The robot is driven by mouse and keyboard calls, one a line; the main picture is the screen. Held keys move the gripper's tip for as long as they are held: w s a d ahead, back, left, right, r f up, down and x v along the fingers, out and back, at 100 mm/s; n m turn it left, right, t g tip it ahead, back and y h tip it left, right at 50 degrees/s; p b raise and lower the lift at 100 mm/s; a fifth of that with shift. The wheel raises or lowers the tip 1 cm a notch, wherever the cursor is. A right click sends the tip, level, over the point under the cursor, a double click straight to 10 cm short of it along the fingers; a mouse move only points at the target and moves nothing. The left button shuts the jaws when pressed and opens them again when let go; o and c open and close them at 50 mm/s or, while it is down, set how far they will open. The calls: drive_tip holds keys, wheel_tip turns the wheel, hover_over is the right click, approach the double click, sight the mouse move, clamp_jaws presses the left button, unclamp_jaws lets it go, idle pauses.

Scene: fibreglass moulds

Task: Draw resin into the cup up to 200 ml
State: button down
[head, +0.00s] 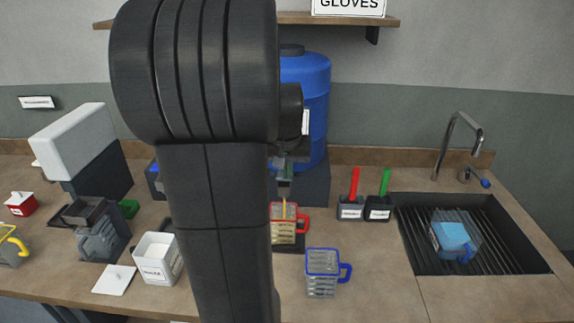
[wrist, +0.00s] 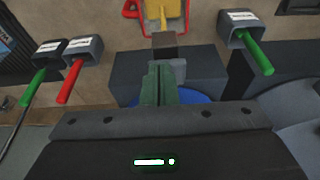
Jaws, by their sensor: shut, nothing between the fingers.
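A red-rimmed clear measuring cup (head: 290,230) stands upright under the tap of the blue drum (head: 306,85). A thin yellow resin stream runs down into it, and yellow resin shows inside; I cannot read the level against the marks. The cup also shows at the top of the wrist view (wrist: 131,10), with the yellow stream (wrist: 163,14) in front of the tap (wrist: 164,42). My gripper (wrist: 158,84) is shut and empty, close to the tap; I cannot tell whether it touches. My arm hides part of the drum and tap in the head view.
A blue-rimmed cup (head: 321,275) stands in front of the red one. Red (head: 355,183) and green (head: 384,182) handles stand in dark holders at right, beside a sink (head: 412,255) holding a blue item. A white container (head: 160,260) and dark blocky items are left. The front right counter is clear.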

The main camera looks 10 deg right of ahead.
wheel_tip(320, 180, up, 4)
drive_tip(key=p, duration=0.3)
drive_tip(key=shift+r, duration=0.2)
drive_tip(key=b+v, duration=0.1)
drive_tip(key=v, duration=0.8)
drive_tip(key=shift+s+r+b, duration=0.2)
drive_tip(key=shift+s+b, duration=0.05)
drive_tip(key=shift+b, duration=0.1)
drive_tip(key=shift+a, duration=0.1)
drive_tip(key=w+a+b+x, duration=0.1)
drive_tip(key=b+x, duration=0.1)
drive_tip(key=x, duration=0.6)
drive_tip(key=v, duration=0.9)
drive_tip(key=shift+d, duration=0.6)
drive_tip(key=shift+s, duration=0.1)
